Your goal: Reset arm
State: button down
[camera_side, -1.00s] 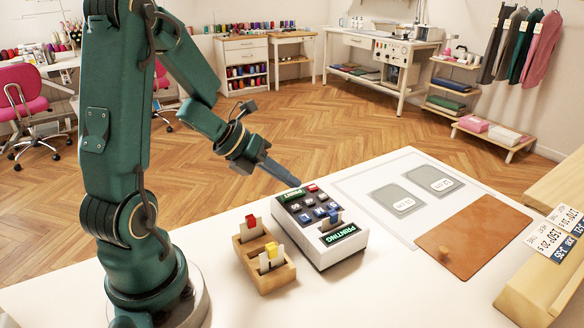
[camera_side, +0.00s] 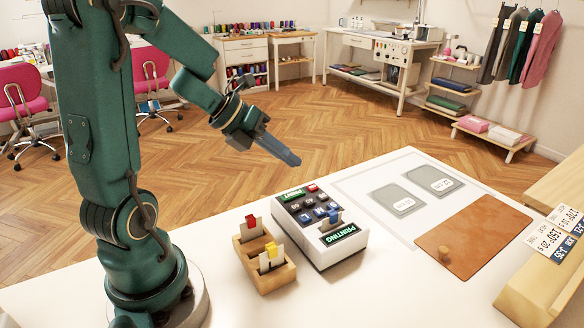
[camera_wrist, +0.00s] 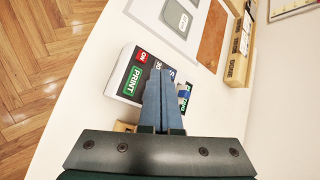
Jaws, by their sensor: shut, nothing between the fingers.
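My green arm stands at the left of the white table in the side view. My gripper (camera_side: 294,160) is shut and empty, raised in the air above and behind the printing machine (camera_side: 352,248). The wrist view shows my gripper (camera_wrist: 161,74) with its blue-grey fingers together, covering part of the printing machine (camera_wrist: 119,84). The machine has a green PRINT button, a red ON button and dark keys. A blue piece with a pale tag stands in its front end.
A wooden box (camera_side: 285,277) with red- and yellow-topped tags stands left of the machine. Two grey cards (camera_side: 391,201) lie on a pale mat. A brown board (camera_side: 480,232) with a wooden knob lies at the right, beside a wooden rack (camera_side: 535,291).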

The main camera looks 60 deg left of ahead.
jog(key=w+d+r+n+t+y, duration=0.1)
jog(key=d+r+n+t+y, duration=0.15)
jog(key=r+n, duration=0.4)
jog(key=w+d+r+n+t+y, duration=0.2)
jog(key=d+r+n+t, duration=0.25)
jog(key=r, duration=0.35)
jog(key=s+d+f+n+g+h, duration=0.1)
jog(key=s+d+f+n+g, duration=0.1)
jog(key=s+f+n+g, duration=0.3)
jog(key=s+d+f+n+g, duration=0.3)
jog(key=s+f+n+g, duration=0.2)
jog(key=s+n, duration=0.5)
jog(key=f+n, duration=0.1)
jog(key=n, duration=0.3)
jog(key=shift+s+d+f+n+h, duration=0.25)
jog(key=shift+f+n+h, duration=0.05)
jog(key=shift+f+h, duration=0.05)
